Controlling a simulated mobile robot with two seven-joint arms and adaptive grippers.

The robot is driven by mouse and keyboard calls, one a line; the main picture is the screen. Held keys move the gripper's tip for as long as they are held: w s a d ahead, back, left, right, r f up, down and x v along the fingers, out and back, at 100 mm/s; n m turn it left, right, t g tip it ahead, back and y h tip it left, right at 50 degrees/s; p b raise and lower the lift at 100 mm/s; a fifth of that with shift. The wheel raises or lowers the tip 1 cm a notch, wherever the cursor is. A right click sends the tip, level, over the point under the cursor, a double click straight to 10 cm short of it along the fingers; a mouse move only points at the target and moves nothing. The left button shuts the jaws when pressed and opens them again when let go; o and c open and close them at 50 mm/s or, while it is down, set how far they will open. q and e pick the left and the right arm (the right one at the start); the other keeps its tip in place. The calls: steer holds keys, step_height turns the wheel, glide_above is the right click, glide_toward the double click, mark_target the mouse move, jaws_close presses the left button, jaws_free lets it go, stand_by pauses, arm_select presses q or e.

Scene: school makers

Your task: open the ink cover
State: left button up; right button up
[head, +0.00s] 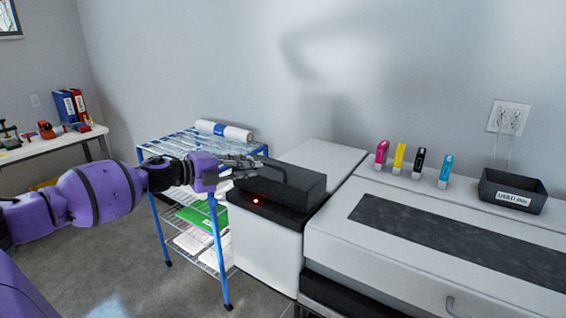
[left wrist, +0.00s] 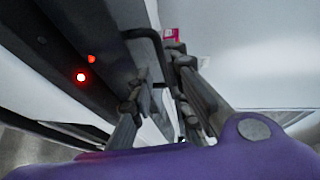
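The ink cover (head: 300,182) is a black box-like lid at the left end of the white printer, lying down over its black base. A dark bent handle (head: 276,162) stands out from it. My left gripper (head: 252,163) is at this handle, coming from the left. In the left wrist view the handle (left wrist: 157,40) runs down between the two spread fingers of the gripper (left wrist: 158,68); I cannot tell whether either finger touches it. A red light (left wrist: 81,77) glows on the black base. My right gripper is not in view.
Magenta (head: 381,155), yellow (head: 399,158), black (head: 418,163) and cyan (head: 446,171) cartridges stand on the printer top (head: 420,205). A black bin (head: 512,192) sits to their right. A blue-framed wire rack (head: 218,245) stands under my left arm, close to the printer.

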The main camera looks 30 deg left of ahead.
mark_target(267, 166)
arm_select(q)
steer(key=shift+w+d, duration=0.7)
steer(key=shift+d, duration=0.25)
steer(key=x, duration=0.3)
steer(key=shift+w+f+b, duration=0.15)
steer(key=shift+w+b, duration=0.25)
steer(key=shift+w, duration=0.05)
steer(key=shift+w+d, duration=0.2)
steer(key=shift+w, duration=0.2)
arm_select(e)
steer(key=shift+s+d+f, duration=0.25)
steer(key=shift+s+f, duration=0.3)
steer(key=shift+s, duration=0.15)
arm_select(q)
steer(key=shift+f, duration=0.1)
steer(key=shift+c, duration=0.5)
steer(key=shift+c, duration=1.4)
jaws_close()
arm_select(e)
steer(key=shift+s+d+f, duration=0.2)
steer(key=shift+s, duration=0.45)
